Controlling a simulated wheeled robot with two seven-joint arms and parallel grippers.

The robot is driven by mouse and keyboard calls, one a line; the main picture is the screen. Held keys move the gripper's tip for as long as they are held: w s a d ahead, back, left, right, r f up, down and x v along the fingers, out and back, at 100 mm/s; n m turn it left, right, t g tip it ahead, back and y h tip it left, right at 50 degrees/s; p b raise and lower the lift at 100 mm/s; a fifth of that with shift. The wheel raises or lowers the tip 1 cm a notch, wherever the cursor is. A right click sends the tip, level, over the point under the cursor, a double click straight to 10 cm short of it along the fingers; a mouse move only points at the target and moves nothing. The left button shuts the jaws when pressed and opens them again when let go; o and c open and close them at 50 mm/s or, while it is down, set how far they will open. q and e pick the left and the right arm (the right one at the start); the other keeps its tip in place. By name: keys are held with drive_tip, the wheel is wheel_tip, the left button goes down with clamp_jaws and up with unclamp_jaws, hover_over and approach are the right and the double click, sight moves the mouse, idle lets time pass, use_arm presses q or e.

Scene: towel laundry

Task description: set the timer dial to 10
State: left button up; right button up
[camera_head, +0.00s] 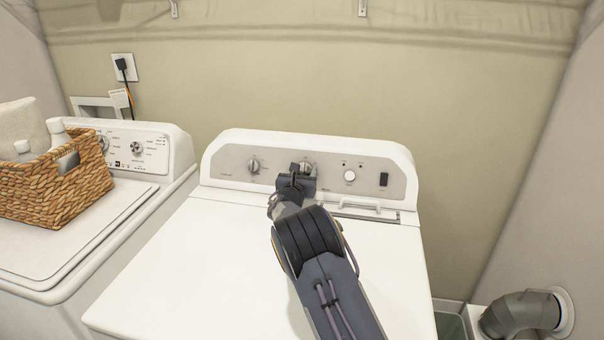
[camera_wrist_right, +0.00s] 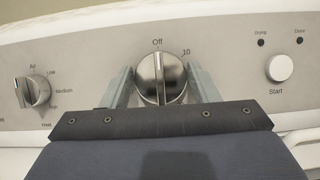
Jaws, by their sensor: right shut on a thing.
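The timer dial (camera_wrist_right: 160,78) is a round silver knob on the dryer's control panel, marked "Off" above it and "10" to its upper right. Its grip ridge stands about upright, in line with "Off". In the head view the dial (camera_head: 307,168) shows just beyond my right gripper (camera_head: 296,175). In the right wrist view my right gripper (camera_wrist_right: 162,85) has one finger on each side of the dial and is shut on it. The dial's lower part is hidden by the gripper body. My left gripper is not in view.
A temperature knob (camera_wrist_right: 32,91) is left of the dial, and the Start button (camera_wrist_right: 280,68) is right of it. A black switch (camera_head: 383,179) sits farther right. The washer (camera_head: 110,215) at left carries a wicker basket (camera_head: 60,185). The dryer top (camera_head: 190,260) is clear except for my arm.

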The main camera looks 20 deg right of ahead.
drive_tip(key=m+g+h+b, duration=0.1)
drive_tip(key=m, duration=0.1)
drive_tip(key=shift+f+m, duration=0.1)
drive_tip(key=shift+m, duration=0.3)
drive_tip(key=m+g+h+b, duration=0.1)
drive_tip(key=m, duration=0.2)
drive_tip(key=m+g, duration=0.1)
drive_tip(key=m, duration=0.2)
drive_tip(key=shift+w+g+h, duration=0.1)
drive_tip(key=shift+g+h, duration=0.3)
drive_tip(key=shift+m+g, duration=0.7)
drive_tip(key=shift+m, duration=1.2)
drive_tip(key=o, duration=0.9)
drive_tip(key=shift+o, duration=0.2)
